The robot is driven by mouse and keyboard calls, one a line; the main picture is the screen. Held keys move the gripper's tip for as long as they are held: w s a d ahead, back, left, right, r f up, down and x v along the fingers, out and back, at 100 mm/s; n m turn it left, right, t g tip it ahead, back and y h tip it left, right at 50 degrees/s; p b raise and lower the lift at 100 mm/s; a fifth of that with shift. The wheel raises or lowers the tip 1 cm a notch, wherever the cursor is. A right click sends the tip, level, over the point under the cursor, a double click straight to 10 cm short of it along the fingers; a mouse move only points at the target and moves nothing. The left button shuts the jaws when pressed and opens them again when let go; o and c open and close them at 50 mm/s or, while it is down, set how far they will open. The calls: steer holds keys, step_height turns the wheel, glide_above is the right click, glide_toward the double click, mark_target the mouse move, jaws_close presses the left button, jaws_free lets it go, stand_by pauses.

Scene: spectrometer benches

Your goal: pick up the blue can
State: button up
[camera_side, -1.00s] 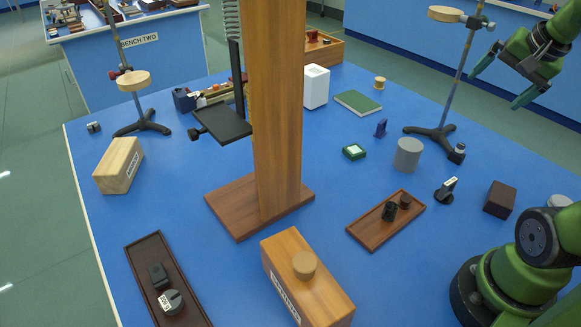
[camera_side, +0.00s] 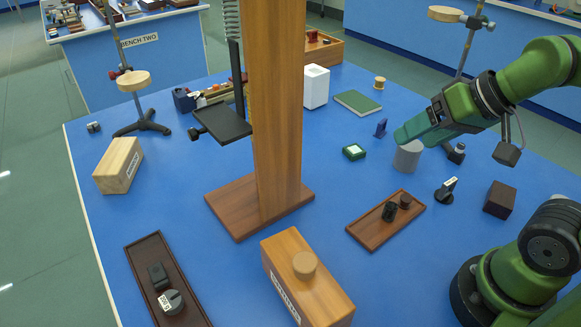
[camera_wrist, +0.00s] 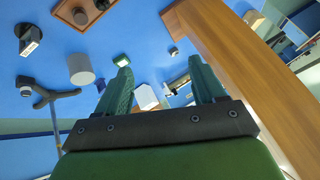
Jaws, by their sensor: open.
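I cannot make out a clear blue can in either view. A small dark blue object (camera_side: 381,128) stands behind the green box and looks flat rather than can-shaped. Another dark blue object (camera_side: 183,100) is at the back left and looks blocky. My gripper (camera_side: 404,136) is in the air over the right of the bench, its fingers overlapping the top of a grey cylinder (camera_side: 407,158) in the side view. In the wrist view my gripper (camera_wrist: 161,72) is open, with nothing held between its fingers. The grey cylinder (camera_wrist: 80,69) is left of them there.
A tall wooden column (camera_side: 276,110) on a wide base stands mid-bench; it shows at right in the wrist view (camera_wrist: 235,50).

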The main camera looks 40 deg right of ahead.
steer(key=w+d+f+m+g+h, duration=0.1)
steer(key=w+d+f+m, duration=0.15)
steer(key=d, duration=0.35)
steer(key=m+g+h, duration=0.1)
steer(key=m+g, duration=0.1)
steer(key=g, duration=0.4)
glide_above(462, 145)
step_height(462, 145, down, 5)
step_height(462, 145, down, 17)
steer(key=shift+w+r, duration=0.1)
steer(key=c, duration=0.9)
